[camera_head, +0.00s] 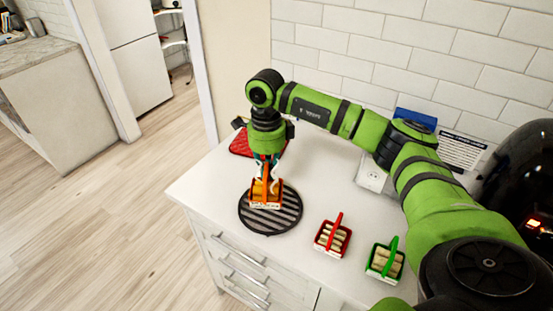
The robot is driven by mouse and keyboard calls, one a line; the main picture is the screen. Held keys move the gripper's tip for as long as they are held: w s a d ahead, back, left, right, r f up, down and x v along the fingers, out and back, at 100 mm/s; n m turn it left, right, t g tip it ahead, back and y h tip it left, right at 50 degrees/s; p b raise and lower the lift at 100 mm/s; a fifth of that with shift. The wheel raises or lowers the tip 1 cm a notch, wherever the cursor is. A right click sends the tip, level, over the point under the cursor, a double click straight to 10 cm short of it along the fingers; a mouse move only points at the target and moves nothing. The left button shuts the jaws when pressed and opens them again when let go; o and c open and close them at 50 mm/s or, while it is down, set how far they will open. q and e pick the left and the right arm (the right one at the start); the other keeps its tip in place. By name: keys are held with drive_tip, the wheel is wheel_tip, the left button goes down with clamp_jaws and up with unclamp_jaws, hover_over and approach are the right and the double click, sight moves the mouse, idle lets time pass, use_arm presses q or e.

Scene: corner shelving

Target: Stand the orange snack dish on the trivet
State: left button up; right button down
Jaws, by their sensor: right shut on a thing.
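The orange snack dish (266,194) is a small basket with an upright handle and pale pieces in it. My right gripper (268,168) points down and is shut on the dish's handle. The dish is over the trivet (257,219), a round black slatted disc on the white counter, toward its back half in the picture. I cannot tell whether the dish touches the trivet or hangs just above it. It looks about upright. My left gripper does not show.
A red dish (332,238) and a green dish (385,262), each with a handle and pale pieces, stand right of the trivet on the white counter (310,180). A red mat (242,146) lies behind my gripper. A dark rounded appliance (520,180) stands at the right.

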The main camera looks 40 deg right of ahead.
drive_tip(key=shift+w+d+f+m+b, duration=0.15)
drive_tip(key=shift+d+f+m+b, duration=0.35)
drive_tip(key=shift+f+m, duration=0.35)
drive_tip(key=shift+w+d+f+m+b, duration=0.15)
drive_tip(key=shift+d+f+m+b, duration=0.2)
drive_tip(key=shift+d+f+m, duration=0.4)
drive_tip(key=shift+w+d+f+m+b, duration=0.15)
drive_tip(key=shift+d+f+m+b, duration=0.3)
drive_tip(key=shift+f+m, duration=0.5)
drive_tip(key=shift+f+b, duration=0.75)
drive_tip(key=shift+f, duration=0.25)
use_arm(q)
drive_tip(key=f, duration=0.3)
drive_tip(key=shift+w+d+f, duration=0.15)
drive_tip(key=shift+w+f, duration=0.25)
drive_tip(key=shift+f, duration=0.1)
use_arm(e)
drive_tip(key=shift+s+f, duration=0.1)
drive_tip(key=shift+f, duration=0.05)
drive_tip(key=c, duration=1.3)
unclamp_jaws()
